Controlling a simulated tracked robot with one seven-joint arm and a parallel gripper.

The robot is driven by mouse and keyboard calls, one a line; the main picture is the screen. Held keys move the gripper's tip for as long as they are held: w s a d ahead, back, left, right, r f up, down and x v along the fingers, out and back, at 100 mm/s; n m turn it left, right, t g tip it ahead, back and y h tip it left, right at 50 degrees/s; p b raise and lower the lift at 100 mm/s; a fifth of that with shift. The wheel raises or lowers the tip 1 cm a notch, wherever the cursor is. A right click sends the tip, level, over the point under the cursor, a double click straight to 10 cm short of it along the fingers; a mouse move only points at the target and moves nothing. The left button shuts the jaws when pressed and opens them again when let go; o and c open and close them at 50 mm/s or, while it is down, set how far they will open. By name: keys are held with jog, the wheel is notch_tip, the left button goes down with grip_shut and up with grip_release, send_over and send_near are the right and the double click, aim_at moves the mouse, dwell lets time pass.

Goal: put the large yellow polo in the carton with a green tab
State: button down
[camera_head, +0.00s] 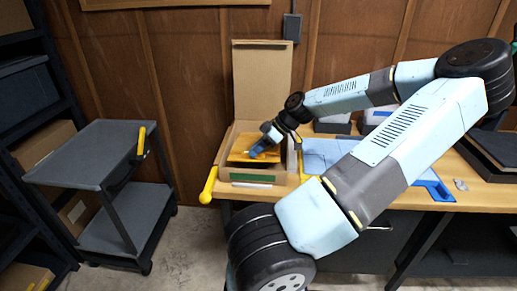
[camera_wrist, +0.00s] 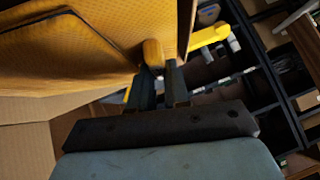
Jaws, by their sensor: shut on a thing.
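The carton (camera_head: 262,55) stands open on the left end of the bench, its tall flap upright at the back. A green tab (camera_head: 252,178) is on its front. The yellow polo (camera_head: 240,150) is at the carton's opening, partly hidden by my gripper (camera_head: 256,151); how deep it sits I cannot tell. In the wrist view the polo (camera_wrist: 85,45) fills the upper left as a folded yellow sheet. My gripper (camera_wrist: 160,82) is shut on a thick yellow fold at its edge. Cardboard (camera_wrist: 25,155) shows below the polo. No size label is readable.
A blue tray (camera_head: 325,150) lies right of the carton, partly behind my arm. A yellow-ended handle (camera_head: 208,186) sticks out at the bench's left end. A grey cart (camera_head: 95,155) stands left, with floor between. Dark shelving (camera_head: 30,90) lines the far left.

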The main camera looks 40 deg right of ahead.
jog(key=c, duration=1.1)
grip_release()
